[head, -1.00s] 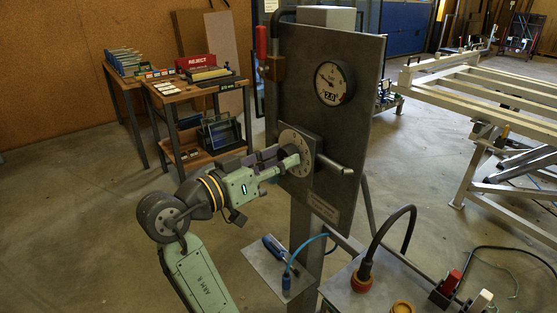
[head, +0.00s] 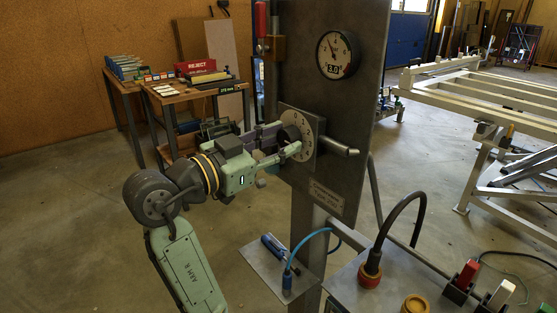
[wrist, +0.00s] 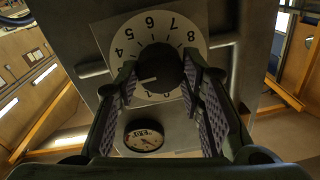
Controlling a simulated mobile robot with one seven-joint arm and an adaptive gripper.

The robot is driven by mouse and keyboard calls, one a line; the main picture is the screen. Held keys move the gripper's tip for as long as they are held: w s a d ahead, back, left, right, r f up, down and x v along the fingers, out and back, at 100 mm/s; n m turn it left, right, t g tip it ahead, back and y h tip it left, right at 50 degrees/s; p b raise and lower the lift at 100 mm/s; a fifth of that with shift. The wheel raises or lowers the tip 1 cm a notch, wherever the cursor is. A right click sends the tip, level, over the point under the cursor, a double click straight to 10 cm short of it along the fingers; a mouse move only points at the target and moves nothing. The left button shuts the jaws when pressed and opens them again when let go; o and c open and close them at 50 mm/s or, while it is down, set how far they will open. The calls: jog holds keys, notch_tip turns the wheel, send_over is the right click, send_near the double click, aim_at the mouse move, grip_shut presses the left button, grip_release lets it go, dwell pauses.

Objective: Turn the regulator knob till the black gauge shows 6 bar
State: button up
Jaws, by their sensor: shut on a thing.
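The regulator knob (wrist: 163,68) is dark and round, with a white mark pointing left on a pale dial (wrist: 150,24) numbered around its rim. The dial also shows in the head view (head: 312,128) on the upright panel. The mark points near where 3 would be; that numeral is hidden behind a finger. My gripper (head: 290,143) is shut on the knob, one finger on each side. The black-rimmed gauge (head: 337,54) has a white face and sits above the dial; its display seems to read 3.0. It shows upside down in the wrist view (wrist: 144,136).
A metal stub (head: 342,149) juts out right of the dial. A red-handled valve (head: 262,20) is at the panel's upper left. Cables and a plug (head: 371,268) stand at lower right. A workbench (head: 190,90) is behind on the left.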

jog(key=m+b, duration=0.4)
jog(key=b, duration=0.1)
jog(key=shift+f+m, duration=0.3)
jog(key=shift+m, duration=0.1)
jog(key=m+b, duration=0.4)
jog(key=b, duration=0.1)
jog(key=shift+m+h, duration=0.4)
jog(key=m+b, duration=0.3)
jog(key=m, duration=0.2)
jog(key=shift+r+g+b, duration=0.1)
jog(key=shift+g+b, duration=0.2)
jog(key=shift+g, duration=0.1)
jog(key=shift+r+m+b, duration=0.1)
jog(key=shift+m+b, duration=0.9)
jog(key=shift+m, duration=1.4)
jog(key=o, duration=1.1)
jog(key=shift+o, duration=0.2)
jog(key=shift+a, duration=0.1)
